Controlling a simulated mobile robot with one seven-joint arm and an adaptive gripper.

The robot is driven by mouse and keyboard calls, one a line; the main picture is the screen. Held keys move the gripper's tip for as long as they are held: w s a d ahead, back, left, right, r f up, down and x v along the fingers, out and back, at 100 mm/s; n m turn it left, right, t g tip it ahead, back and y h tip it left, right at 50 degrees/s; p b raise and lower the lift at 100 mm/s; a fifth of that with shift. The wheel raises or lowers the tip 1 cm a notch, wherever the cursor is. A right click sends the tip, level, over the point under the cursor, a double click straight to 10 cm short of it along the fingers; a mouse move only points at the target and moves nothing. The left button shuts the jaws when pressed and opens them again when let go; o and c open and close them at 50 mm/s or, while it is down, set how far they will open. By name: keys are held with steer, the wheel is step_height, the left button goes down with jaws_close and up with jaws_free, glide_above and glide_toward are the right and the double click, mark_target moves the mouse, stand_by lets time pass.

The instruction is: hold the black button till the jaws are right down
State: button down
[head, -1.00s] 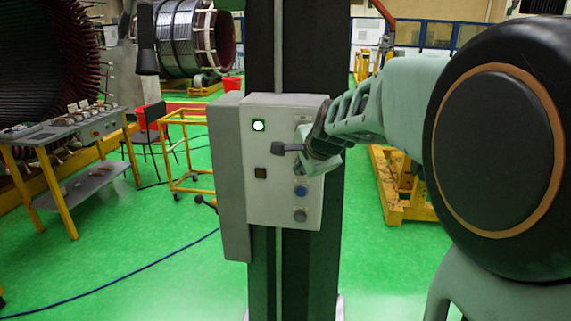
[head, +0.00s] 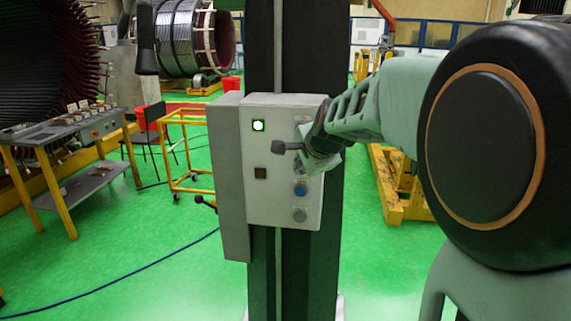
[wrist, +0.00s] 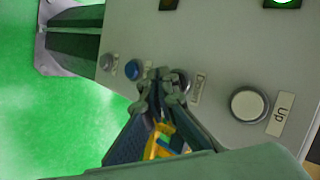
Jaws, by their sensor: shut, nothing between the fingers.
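The control box (head: 283,215) stands on a dark column in the head view. In the wrist view, the dark button (wrist: 184,80) beside a "Down" label is partly hidden by my fingers. My gripper (wrist: 160,76) is shut and empty, its tips over or right beside that button; I cannot tell whether they touch or press it. In the head view my gripper (head: 308,165) is at the box's right part and hides the button. The jaws that the button moves cannot be made out.
A white button (wrist: 249,104) labelled "Up" is right of my fingers; a blue button (wrist: 132,69) and a grey one (wrist: 107,62) are to the left. A green lamp (head: 258,126) is lit above a dark square (head: 260,173). A yellow frame (head: 190,150) stands left of the column.

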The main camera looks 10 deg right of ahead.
steer(key=shift+w+d, duration=0.2)
steer(key=shift+w, duration=0.35)
stand_by(1.9)
stand_by(1.6)
steer(key=shift+s+a, duration=0.3)
steer(key=shift+s, duration=0.5)
steer(key=s, duration=0.1)
steer(key=s+a, duration=0.1)
steer(key=s, duration=0.2)
steer(key=shift+s+a+p, duration=0.25)
steer(key=shift+s+p, duration=0.05)
steer(key=shift+s, duration=0.1)
stand_by(0.5)
